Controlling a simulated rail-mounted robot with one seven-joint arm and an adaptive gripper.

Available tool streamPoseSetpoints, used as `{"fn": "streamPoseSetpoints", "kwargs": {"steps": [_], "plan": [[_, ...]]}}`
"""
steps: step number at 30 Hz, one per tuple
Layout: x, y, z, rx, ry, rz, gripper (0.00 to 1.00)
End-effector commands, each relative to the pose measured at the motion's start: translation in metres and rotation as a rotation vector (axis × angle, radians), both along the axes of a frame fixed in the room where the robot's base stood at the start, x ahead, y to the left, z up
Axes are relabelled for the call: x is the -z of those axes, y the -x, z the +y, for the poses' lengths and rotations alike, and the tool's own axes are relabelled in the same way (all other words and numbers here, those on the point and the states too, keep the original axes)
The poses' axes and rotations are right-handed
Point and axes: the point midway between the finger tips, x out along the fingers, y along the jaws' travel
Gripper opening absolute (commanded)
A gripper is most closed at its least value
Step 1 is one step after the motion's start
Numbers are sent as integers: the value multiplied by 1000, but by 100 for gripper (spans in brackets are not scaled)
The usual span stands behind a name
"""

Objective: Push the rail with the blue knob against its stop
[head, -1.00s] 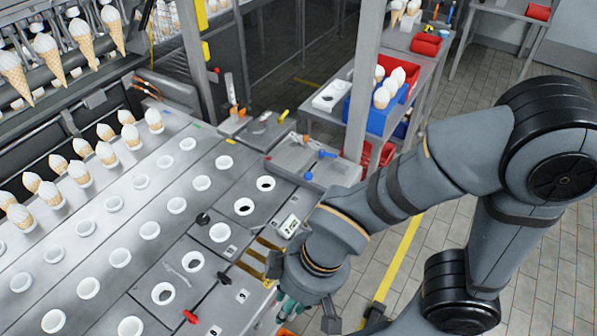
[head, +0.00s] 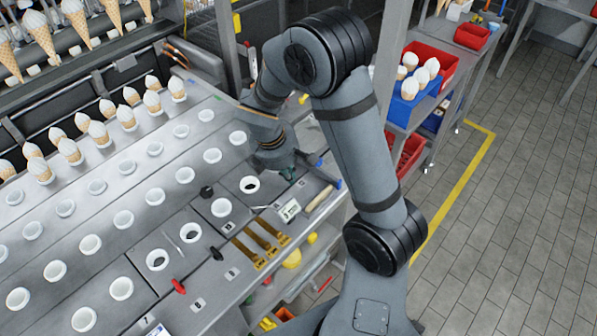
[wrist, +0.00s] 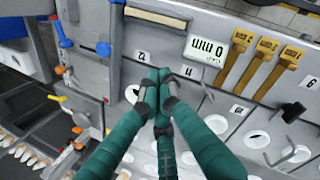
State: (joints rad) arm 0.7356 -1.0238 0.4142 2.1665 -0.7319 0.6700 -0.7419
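The blue knob (wrist: 103,48) shows in the wrist view on the grey metal fixture at the upper left, left of my fingers. A longer blue handle (wrist: 63,32) stands farther left; I cannot tell exactly which part is the rail or where its stop is. In the head view two blue parts show just right of my wrist, one of them near the panel's edge (head: 338,184). My gripper (wrist: 157,82) has its green fingers drawn together, with nothing visible between them. It is over the panel, apart from the blue knob, and mostly hidden by my arm in the head view (head: 288,174).
An orange knob (wrist: 60,70) is on the fixture. White cone holders (head: 250,185) cover the panel.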

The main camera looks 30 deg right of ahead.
Motion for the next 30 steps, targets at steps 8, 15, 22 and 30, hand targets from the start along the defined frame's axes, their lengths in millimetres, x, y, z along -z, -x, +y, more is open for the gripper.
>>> {"fn": "streamPoseSetpoints", "kwargs": {"steps": [8,15,22,30], "plan": [[-10,-2,-23,-458,153,146,0],[-1,-1,-27,-563,167,187,0],[37,-5,-41,-562,165,190,0],[88,-12,-59,-561,164,188,0]]}}
